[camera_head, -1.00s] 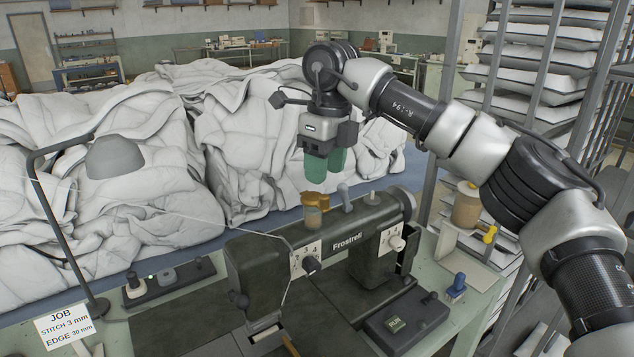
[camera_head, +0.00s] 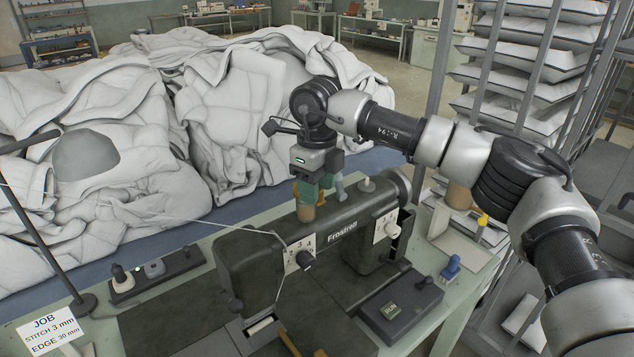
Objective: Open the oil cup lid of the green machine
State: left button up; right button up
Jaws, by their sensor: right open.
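The dark green sewing machine (camera_head: 345,250) marked "Frostrell" stands on the table. Its small oil cup (camera_head: 306,213) is on top of the arm, left of a grey lever. The brass-coloured lid (camera_head: 297,190) is mostly hidden by my right gripper (camera_head: 315,190). My right gripper points down at the cup from above, its green fingers open at the height of the lid. I cannot tell whether they touch the lid. My left gripper is not in view.
White duvet heaps (camera_head: 235,105) lie behind the table. A thread stand (camera_head: 45,215) is at the left, a small button box (camera_head: 397,308) at the front right. A rack of white pads (camera_head: 530,60) stands at the right. A blue-handled object (camera_head: 450,265) lies near the right edge.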

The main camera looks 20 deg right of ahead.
jog(key=shift+s+f, duration=0.1)
jog(key=shift+f, duration=0.2)
jog(key=shift+c, duration=0.6)
grip_shut()
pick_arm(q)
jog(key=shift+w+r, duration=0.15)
